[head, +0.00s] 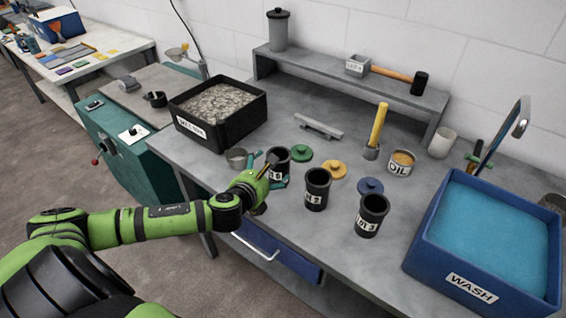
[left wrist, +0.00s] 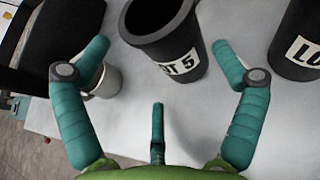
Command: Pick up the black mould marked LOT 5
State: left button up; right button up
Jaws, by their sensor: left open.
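The black mould marked LOT 5 (left wrist: 160,38) stands upright on the grey bench in the left wrist view, its mouth open and its label facing me. In the head view this mould (head: 279,154) is the leftmost of three black moulds, its lower part partly hidden by my gripper. My left gripper (head: 270,175) is open and empty just in front of it. In the left wrist view the mould is ahead of the gripper, between the lines of the two teal side fingers (left wrist: 161,66), with no visible contact. My right gripper is in neither view.
Two more black moulds, the middle one (head: 316,190) and the right one (head: 371,215), stand to the right. A small metal cup (head: 236,158) is close on the left, beside the black bin (head: 235,130). Green (head: 302,152), orange (head: 334,170) and blue (head: 370,186) lids lie behind.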

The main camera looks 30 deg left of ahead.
pick_arm(q)
jog(key=shift+w, duration=0.1)
jog(key=shift+w+d+r+p, duration=0.1)
jog(key=shift+w+d+p, duration=0.05)
jog(key=shift+w+p, duration=0.3)
jog(key=x, duration=0.3)
jog(key=shift+w+f, duration=0.4)
jog(key=shift+w, duration=0.05)
jog(key=c, duration=1)
jog(key=shift+o, duration=0.2)
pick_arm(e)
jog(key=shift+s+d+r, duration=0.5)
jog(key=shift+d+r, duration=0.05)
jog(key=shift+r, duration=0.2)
